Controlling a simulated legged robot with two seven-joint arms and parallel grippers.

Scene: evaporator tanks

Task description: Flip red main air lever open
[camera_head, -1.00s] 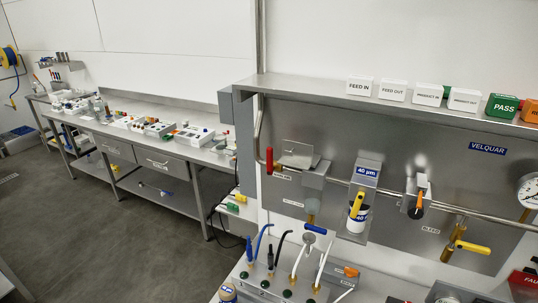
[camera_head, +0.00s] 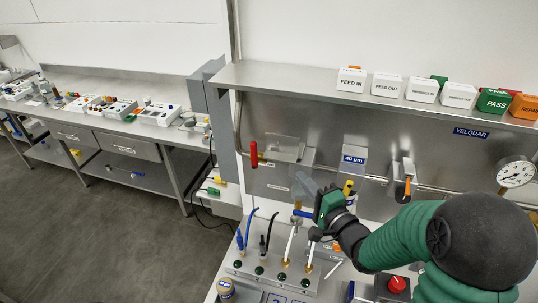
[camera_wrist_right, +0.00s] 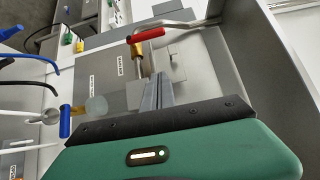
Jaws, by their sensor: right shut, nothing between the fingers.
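The red lever (camera_head: 254,153) stands upright at the left end of the pipe on the steel panel (camera_head: 385,122). It also shows in the right wrist view (camera_wrist_right: 147,36), above and a little left of the fingertips. My right gripper (camera_head: 302,180) reaches in from the right with its green housing, in front of the panel, to the right of and slightly below the lever. Its grey fingers are shut and empty, apart from the lever; they also show in the right wrist view (camera_wrist_right: 164,80). My left gripper is not in view.
The 40 µm filter unit (camera_head: 354,157) and the orange-handled valve (camera_head: 407,187) are right of the gripper. Below is a box with several hoses (camera_head: 272,273). Labelled blocks (camera_head: 388,84) stand on the shelf. A long bench (camera_head: 180,141) is at left.

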